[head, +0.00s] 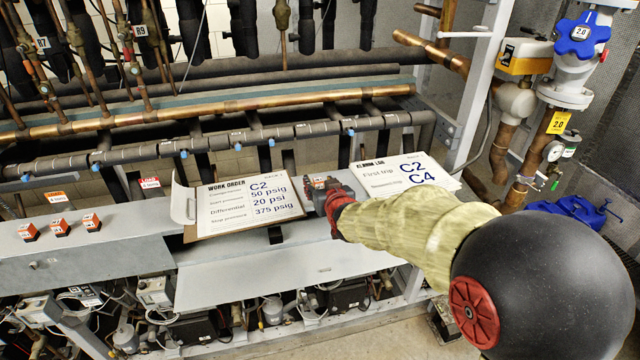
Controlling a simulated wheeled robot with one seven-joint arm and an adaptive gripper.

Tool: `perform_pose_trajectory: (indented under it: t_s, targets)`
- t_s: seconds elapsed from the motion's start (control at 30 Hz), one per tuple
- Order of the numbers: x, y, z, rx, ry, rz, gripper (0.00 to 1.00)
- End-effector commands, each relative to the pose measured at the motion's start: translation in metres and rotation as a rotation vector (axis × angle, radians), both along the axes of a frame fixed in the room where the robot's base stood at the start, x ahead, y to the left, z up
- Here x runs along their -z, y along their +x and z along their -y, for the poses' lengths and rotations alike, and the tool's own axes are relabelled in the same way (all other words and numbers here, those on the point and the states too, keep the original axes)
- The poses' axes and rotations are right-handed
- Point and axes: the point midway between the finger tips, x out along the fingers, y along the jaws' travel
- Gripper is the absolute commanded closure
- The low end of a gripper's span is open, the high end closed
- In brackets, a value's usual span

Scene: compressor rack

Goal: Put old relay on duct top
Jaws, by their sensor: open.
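The grey duct top (130,217) runs along the front of the rack. Three small orange-and-black blocks, at the left (30,231), middle (60,227) and right (92,222), sit apart on its left part. They may be relays, but I cannot tell which, if any, is the old relay. My gripper (318,184) is open at the duct between two white cards, at the end of my sleeved arm. It is small and partly hidden by my red wrist part, and I see no relay clearly between its fingers.
A "Work Order" clipboard (247,207) and an "Alarm Log" card (403,172) flank my gripper. Copper and black pipes (215,105) run behind. Wired components (155,290) sit below the duct. A valve with a blue handwheel (581,33) stands at right. Duct space right of the blocks is clear.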

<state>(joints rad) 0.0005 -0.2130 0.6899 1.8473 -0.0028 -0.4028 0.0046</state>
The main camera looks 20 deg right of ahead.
Motion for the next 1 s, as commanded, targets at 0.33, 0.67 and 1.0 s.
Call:
perform_pose_trajectory:
  t_s: [0.33, 0.67, 1.0]
  targets:
    - [-0.014, -0.033, 0.0, 0.0, 0.0, 0.004, 0.58]
    - [-0.033, -0.088, 0.0, 0.0, 0.0, 0.003, 0.58]
    - [-0.041, -0.112, 0.0, 0.0, 0.0, 0.001, 0.58]
